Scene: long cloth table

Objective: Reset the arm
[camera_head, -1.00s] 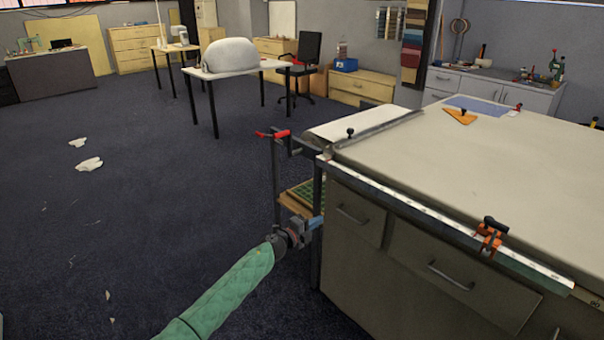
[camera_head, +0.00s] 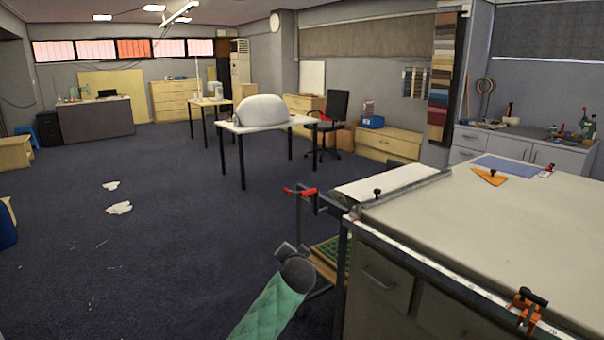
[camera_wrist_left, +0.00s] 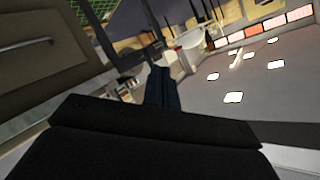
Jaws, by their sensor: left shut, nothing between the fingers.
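My left arm, in a green quilted sleeve (camera_head: 270,308), comes up from the bottom of the head view, left of the large cutting table (camera_head: 480,225). Its dark wrist end (camera_head: 297,270) is beside the table's left end, and the fingers are mostly hidden there. In the left wrist view the dark fingers of my left gripper (camera_wrist_left: 161,74) are together and hold nothing. My right arm and gripper are not in view.
A metal rail with red-tipped handle (camera_head: 300,192) and a shelf with green mat (camera_head: 328,250) are close to my left wrist. An orange clamp (camera_head: 525,308) sits on the table's front edge. Open carpet (camera_head: 130,260) lies to the left.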

